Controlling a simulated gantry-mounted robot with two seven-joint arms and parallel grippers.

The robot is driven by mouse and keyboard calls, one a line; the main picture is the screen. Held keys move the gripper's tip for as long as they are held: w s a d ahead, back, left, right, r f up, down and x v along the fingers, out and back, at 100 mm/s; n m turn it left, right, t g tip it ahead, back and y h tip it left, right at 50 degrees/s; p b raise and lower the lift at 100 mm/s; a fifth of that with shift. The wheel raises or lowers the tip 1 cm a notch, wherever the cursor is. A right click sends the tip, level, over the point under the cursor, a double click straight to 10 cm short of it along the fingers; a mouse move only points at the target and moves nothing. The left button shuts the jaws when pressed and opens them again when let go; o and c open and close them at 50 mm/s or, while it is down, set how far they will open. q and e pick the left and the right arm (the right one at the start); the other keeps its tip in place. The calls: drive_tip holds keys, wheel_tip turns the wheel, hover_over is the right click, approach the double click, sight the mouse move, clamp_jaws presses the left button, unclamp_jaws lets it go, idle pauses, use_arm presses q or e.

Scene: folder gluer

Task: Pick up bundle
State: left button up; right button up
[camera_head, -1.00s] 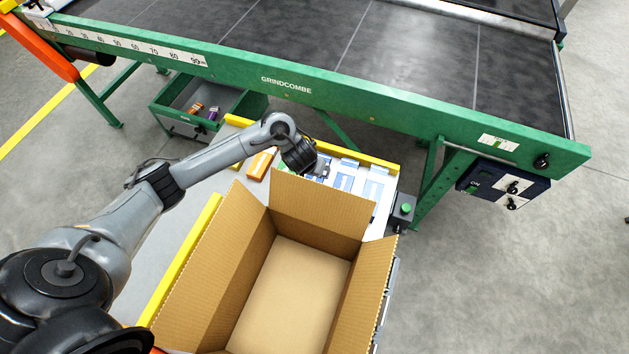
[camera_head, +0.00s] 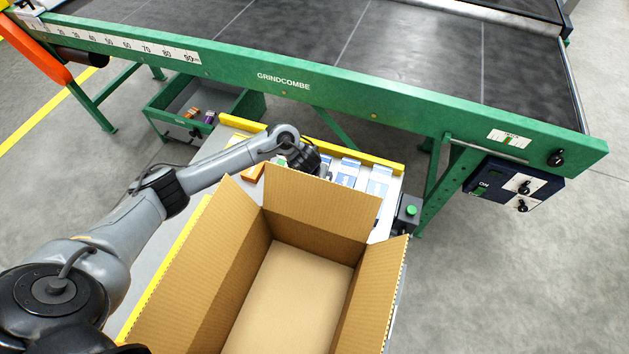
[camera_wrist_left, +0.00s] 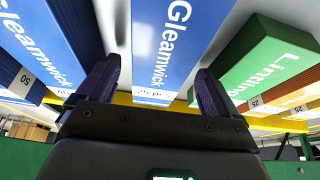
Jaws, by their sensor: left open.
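Flat bundles stand on the table beyond the open carton. In the head view I see blue-and-white bundles (camera_head: 345,172) and (camera_head: 378,182), right of my left wrist. In the left wrist view, a blue Gleamwick bundle (camera_wrist_left: 165,45) lies in line with the gap between the fingers. Another blue Gleamwick bundle (camera_wrist_left: 40,45) is at left and a green bundle (camera_wrist_left: 265,60) at right. My left gripper (camera_wrist_left: 155,90) is open and empty; I cannot tell how deep the fingers reach beside the middle bundle. In the head view its fingertips are hidden behind the carton flap. My right gripper is not in view.
The empty open carton (camera_head: 290,300) stands in front, its flaps raised close to my left arm. A yellow rail (camera_head: 365,156) edges the table's back. The green conveyor frame (camera_head: 400,120) runs behind. A green bin (camera_head: 170,125) is at left, and a button box (camera_head: 409,210) at right.

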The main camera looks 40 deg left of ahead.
use_arm(q)
drive_tip(key=shift+w+f, duration=0.1)
drive_tip(key=c, duration=1.2)
drive_tip(key=shift+c, duration=0.2)
